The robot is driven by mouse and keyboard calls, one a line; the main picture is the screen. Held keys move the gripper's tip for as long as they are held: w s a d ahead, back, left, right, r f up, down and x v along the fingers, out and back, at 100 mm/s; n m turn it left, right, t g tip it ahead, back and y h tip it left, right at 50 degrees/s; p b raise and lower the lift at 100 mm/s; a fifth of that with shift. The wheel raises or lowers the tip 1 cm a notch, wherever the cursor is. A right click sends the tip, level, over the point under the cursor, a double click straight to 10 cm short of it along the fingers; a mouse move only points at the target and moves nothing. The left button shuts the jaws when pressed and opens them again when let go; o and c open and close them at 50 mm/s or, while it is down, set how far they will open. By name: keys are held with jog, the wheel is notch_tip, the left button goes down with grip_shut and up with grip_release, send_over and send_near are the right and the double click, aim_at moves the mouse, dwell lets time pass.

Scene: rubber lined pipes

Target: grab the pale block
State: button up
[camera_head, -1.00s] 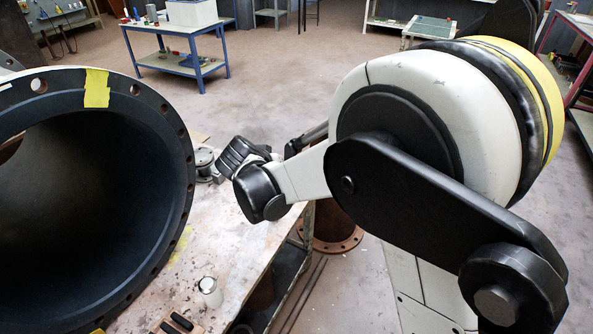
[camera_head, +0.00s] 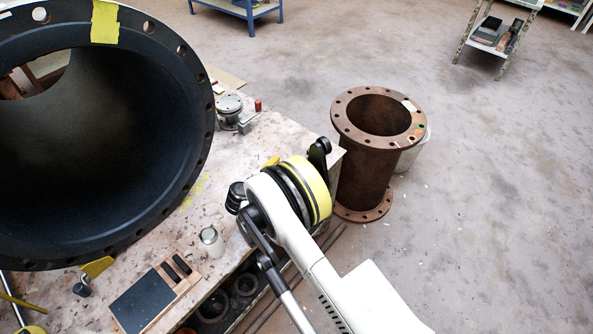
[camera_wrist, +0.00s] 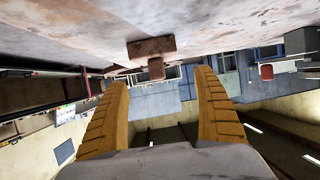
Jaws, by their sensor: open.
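I cannot make out a pale block for certain in either view. In the wrist view, my gripper (camera_wrist: 162,100) is open, its two yellow-orange fingers apart with nothing between them. Beyond the fingertips, a brown block-like piece (camera_wrist: 151,48) with a short stub lies against the worn, pale surface across the top. In the head view, my arm reaches over the right part of the workbench (camera_head: 290,140); the arm hides most of the gripper there.
A large black-lined flanged pipe (camera_head: 110,130) fills the left. A rusty flanged pipe (camera_head: 365,175) stands on the floor at the bench's right end.

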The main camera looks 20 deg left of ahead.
jog(key=b+x, duration=0.1)
jog(key=x, duration=0.2)
jog(key=b+x, duration=0.2)
jog(key=x, duration=0.2)
jog(key=shift+w+d+f, duration=0.1)
jog(key=shift+w+f, duration=0.05)
jog(key=shift+f, duration=0.2)
jog(key=shift+r, duration=0.15)
jog(key=c, duration=1.5)
